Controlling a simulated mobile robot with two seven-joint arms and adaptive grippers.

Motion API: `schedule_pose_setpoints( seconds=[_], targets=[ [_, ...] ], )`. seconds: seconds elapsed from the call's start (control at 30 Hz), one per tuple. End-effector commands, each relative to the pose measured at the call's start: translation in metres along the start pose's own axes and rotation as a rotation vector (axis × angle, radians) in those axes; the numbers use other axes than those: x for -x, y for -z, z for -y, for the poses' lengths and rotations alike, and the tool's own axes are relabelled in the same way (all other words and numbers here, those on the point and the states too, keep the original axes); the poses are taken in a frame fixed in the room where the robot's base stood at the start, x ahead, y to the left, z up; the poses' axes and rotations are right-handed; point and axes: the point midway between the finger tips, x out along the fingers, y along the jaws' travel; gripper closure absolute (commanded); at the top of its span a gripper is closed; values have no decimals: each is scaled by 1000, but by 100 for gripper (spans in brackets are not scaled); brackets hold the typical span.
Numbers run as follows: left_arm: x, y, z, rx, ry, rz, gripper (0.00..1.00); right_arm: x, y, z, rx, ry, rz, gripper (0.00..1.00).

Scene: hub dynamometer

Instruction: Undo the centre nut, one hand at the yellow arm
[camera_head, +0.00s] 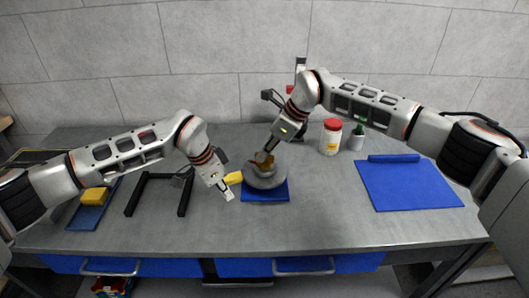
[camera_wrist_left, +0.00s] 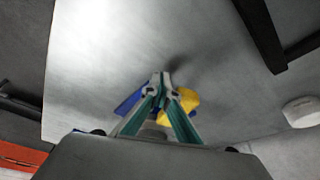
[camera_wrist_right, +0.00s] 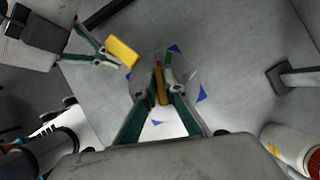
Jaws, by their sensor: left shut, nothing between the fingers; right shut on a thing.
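The grey round hub (camera_head: 268,180) stands on a blue base (camera_head: 265,196) near the table's middle. The yellow arm (camera_head: 234,178) sticks out from its left side; its yellow end also shows in the right wrist view (camera_wrist_right: 122,52). My right gripper (camera_head: 266,157) is over the hub's top, shut on the brass-coloured centre nut (camera_wrist_right: 161,86), which its fingers partly hide. My left gripper (camera_head: 227,194) is shut and empty, just left of and in front of the yellow arm. In the left wrist view the yellow end (camera_wrist_left: 189,100) appears beyond the fingertips; whether they touch is unclear.
A black frame (camera_head: 160,176) and a blue tray with a yellow block (camera_head: 94,196) lie at the left. A red-lidded jar (camera_head: 331,137) and a green-topped bottle (camera_head: 357,138) stand behind right. A blue mat (camera_head: 410,188) lies at the right. The front of the table is clear.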

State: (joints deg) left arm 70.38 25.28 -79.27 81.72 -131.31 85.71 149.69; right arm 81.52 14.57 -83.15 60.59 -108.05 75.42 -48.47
Motion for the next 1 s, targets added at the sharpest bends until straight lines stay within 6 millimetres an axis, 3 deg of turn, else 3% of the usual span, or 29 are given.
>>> schedule_pose_setpoints(
  seconds=[0.5, 1.0],
  targets=[
    [0, 0, 1, 1, 2, 0, 100, 0, 0, 0, 306, -168, -3, 100],
    [0, 0, 2, 1, 2, 0, 100, 0, 0, 0, 340, -185, 0, 100]
  ],
)
